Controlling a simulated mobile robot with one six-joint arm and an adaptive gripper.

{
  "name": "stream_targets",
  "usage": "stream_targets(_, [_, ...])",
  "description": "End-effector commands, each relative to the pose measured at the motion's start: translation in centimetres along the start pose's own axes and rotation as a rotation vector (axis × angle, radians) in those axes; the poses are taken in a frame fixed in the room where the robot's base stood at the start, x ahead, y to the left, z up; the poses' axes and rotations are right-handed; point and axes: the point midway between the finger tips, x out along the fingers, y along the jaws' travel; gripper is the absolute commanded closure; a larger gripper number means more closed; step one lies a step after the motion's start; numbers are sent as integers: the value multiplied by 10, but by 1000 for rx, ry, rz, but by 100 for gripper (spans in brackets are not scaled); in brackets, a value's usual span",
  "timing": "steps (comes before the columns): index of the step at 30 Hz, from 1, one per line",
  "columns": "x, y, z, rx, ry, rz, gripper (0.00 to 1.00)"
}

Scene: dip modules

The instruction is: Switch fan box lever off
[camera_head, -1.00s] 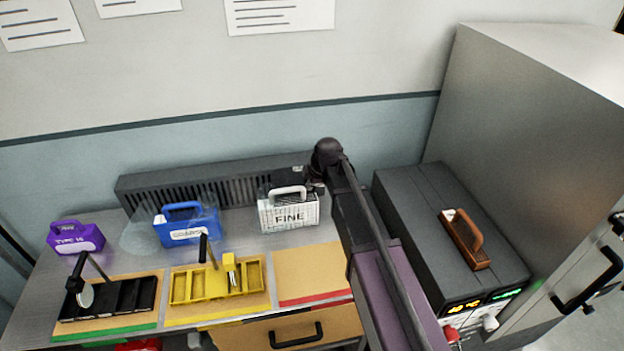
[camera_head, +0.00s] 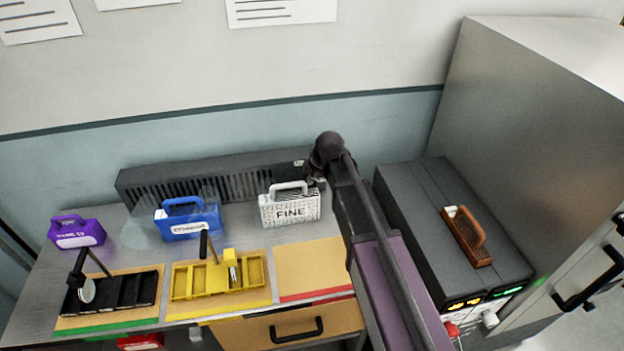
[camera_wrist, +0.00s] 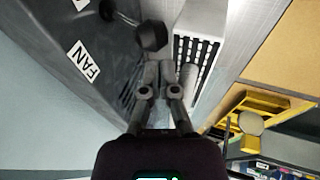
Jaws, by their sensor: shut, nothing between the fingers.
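The fan box (camera_head: 225,178) is a long dark grey box with a slatted front, against the wall at the back of the bench. In the wrist view, the fan box (camera_wrist: 60,40) fills the left and carries a white FAN label (camera_wrist: 83,62). Its lever (camera_wrist: 152,37) is a dark rod with a black knob, just beyond my fingertips. My gripper (camera_wrist: 166,70) is shut and empty; I cannot tell whether it touches the knob. In the head view, my arm hides most of my gripper and the lever.
A white FINE case (camera_head: 290,207) stands close beside my gripper. A blue case (camera_head: 188,220) and a purple case (camera_head: 76,232) stand farther left. A dark grey machine (camera_head: 440,225) is right of my arm. Black and yellow trays (camera_head: 218,278) lie at the front.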

Motion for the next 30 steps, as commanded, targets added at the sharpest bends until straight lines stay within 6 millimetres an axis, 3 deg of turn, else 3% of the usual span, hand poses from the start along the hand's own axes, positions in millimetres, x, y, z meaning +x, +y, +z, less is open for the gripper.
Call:
stream_targets(18, [-6, 2, 0, 2, -1, 0, 100])
stream_targets(30, [3, -1, 3, 2, -1, 0, 100])
